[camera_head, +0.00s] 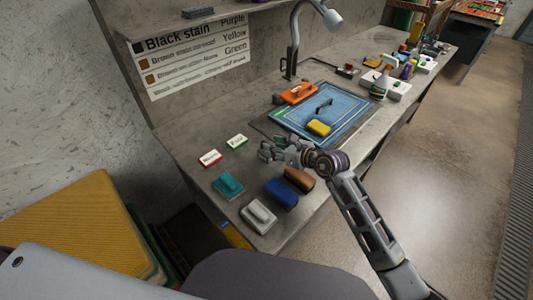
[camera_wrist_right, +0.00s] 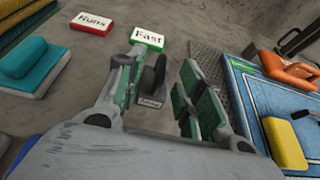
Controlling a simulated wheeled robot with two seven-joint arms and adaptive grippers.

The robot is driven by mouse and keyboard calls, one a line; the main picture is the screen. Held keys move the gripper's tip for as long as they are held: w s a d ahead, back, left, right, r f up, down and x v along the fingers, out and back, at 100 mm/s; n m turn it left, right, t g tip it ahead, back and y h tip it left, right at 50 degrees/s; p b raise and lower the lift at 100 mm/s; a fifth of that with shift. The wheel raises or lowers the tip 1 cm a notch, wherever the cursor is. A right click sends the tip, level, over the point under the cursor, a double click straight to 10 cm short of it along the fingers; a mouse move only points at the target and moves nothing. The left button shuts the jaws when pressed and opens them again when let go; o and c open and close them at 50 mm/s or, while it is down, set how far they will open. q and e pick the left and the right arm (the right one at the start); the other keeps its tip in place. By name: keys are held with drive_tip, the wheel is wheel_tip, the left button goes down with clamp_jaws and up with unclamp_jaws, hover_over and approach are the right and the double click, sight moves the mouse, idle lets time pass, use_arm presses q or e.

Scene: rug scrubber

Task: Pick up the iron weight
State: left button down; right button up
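The iron weight (camera_wrist_right: 158,73) appears in the right wrist view as a small dark block with an upright handle and a pale label on its lower front. It stands on the grey bench between the fingers of my right gripper (camera_wrist_right: 158,92), closer to the left finger. A gap shows between it and the right finger. My right gripper (camera_head: 269,149) is open, low over the bench in the head view, left of the blue rug. There the weight is hidden or too small to make out. My left gripper is not in view.
Red-edged "Runs" (camera_head: 210,158) and green-edged "Fast" (camera_head: 237,141) cards lie left of the gripper. Teal (camera_head: 228,186), white (camera_head: 258,216), blue (camera_head: 282,193) and brown (camera_head: 299,179) brushes or blocks lie nearer. The blue rug (camera_head: 345,103) carries a yellow sponge (camera_head: 318,128) and an orange tool (camera_head: 297,92).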

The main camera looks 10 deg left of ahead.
drive_tip(key=shift+x, duration=2.65)
drive_tip(key=shift+d, duration=0.1)
clamp_jaws()
drive_tip(key=shift+w+r, duration=0.1)
drive_tip(key=shift+r, duration=0.05)
